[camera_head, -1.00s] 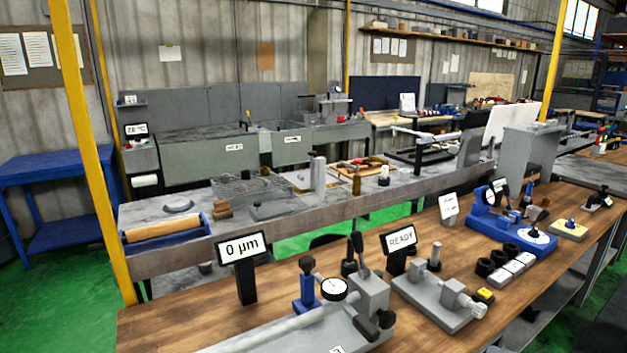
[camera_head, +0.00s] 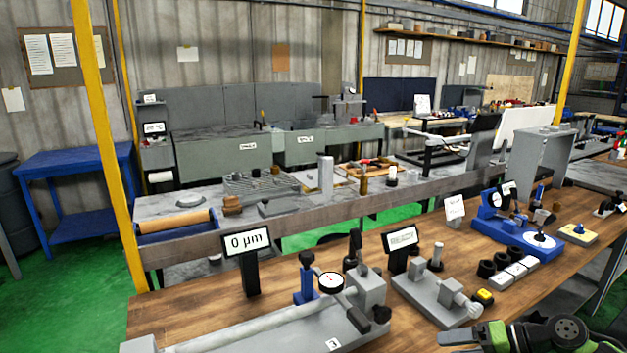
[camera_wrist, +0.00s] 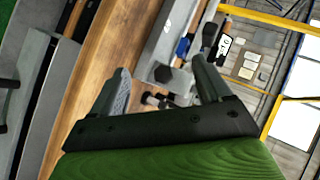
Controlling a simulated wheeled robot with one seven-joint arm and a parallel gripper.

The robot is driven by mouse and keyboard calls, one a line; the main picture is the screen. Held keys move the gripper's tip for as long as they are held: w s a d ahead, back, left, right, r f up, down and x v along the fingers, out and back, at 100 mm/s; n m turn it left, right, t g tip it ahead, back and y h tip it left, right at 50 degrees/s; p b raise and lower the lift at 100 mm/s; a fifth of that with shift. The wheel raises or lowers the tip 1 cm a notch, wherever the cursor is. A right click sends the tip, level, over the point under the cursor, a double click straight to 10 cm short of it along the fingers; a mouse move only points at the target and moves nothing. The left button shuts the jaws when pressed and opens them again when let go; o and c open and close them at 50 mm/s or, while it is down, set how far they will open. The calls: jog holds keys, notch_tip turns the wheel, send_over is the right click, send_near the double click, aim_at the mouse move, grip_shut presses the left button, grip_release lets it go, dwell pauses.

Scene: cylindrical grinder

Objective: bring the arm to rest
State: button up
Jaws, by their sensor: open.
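My gripper (camera_wrist: 163,84) is open in the wrist view, its two grey fingers spread apart with nothing held between them. Its black mount and green housing fill the bottom of that view. In the head view my green and black arm shows at the bottom right corner, above the front edge of the wooden bench (camera_head: 190,308). Its dark gripper end (camera_head: 456,337) points left there, in front of a grey fixture (camera_head: 432,296). Most of the arm is out of frame.
A long grey bench fixture with a dial gauge (camera_head: 331,282) stands left of my arm. A 0 µm display (camera_head: 246,241), a blue instrument (camera_head: 515,236) and black rings (camera_head: 487,268) also stand on the bench. Green floor (camera_head: 50,300) lies open at left.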

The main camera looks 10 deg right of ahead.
jog(key=s+a+r+n+g+h+p, duration=0.1)
jog(key=s+a+r+g+h, duration=0.2)
jog(key=a, duration=0.6)
jog(key=a+r+n+g+h, duration=0.25)
jog(key=a+r, duration=0.25)
jog(key=a, duration=0.4)
jog(key=s+a+r+t+h, duration=0.2)
jog(key=s+r, duration=0.1)
jog(key=s, duration=0.7)
jog(key=s+a+r+t+h+p, duration=0.1)
jog(key=s+a+r+t+h, duration=0.1)
jog(key=s, duration=0.8)
jog(key=shift+a+r+m+t+h, duration=0.2)
jog(key=shift+r+m+t+h, duration=0.2)
jog(key=shift+r, duration=0.2)
